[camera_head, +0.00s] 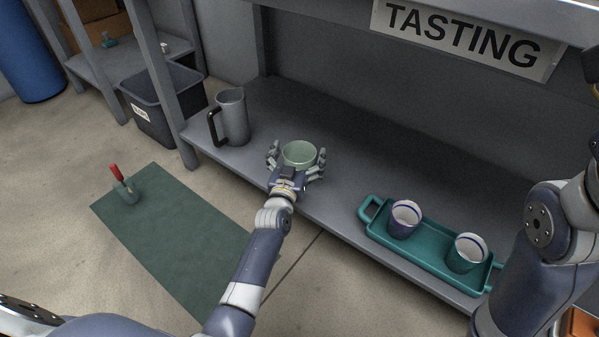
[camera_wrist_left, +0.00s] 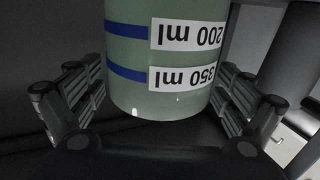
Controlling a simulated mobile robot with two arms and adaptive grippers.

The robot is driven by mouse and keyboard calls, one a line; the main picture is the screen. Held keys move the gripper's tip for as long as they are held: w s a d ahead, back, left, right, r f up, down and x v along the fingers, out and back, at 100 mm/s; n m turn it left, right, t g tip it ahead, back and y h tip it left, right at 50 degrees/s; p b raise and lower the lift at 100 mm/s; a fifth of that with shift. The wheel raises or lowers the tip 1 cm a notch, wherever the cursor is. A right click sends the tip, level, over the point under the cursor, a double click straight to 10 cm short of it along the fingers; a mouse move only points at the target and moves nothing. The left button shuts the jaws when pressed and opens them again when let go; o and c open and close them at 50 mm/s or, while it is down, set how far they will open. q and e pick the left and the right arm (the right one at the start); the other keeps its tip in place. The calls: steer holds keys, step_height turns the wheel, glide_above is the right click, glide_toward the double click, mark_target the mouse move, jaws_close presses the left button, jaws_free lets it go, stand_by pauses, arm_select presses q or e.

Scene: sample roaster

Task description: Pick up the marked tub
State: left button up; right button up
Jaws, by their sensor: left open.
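The marked tub (camera_head: 299,152) is a pale green round vessel on the grey shelf under the TASTING sign. In the left wrist view the tub (camera_wrist_left: 135,100) shows blue bands and labels reading 200 ml and 350 ml, upside down in that picture. My left gripper (camera_head: 296,164) is open, with its fingers on either side of the tub. In the left wrist view the left gripper's fingers (camera_wrist_left: 160,110) stand left and right of the tub, with gaps visible beside it. My right arm shows at the right edge, but its gripper is not in view.
A grey jug (camera_head: 233,115) with a black handle stands left of the tub on the shelf (camera_head: 335,205). A teal tray (camera_head: 425,257) with two cups (camera_head: 404,219) sits to the right. A green mat (camera_head: 170,235) and a dark bin (camera_head: 160,105) are on the floor.

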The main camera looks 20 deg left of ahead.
arm_select(q)
steer(key=shift+c, duration=0.3)
steer(key=c, duration=1.4)
steer(key=shift+c, duration=0.4)
steer(key=shift+w+r, duration=0.1)
steer(key=shift+r, duration=0.1)
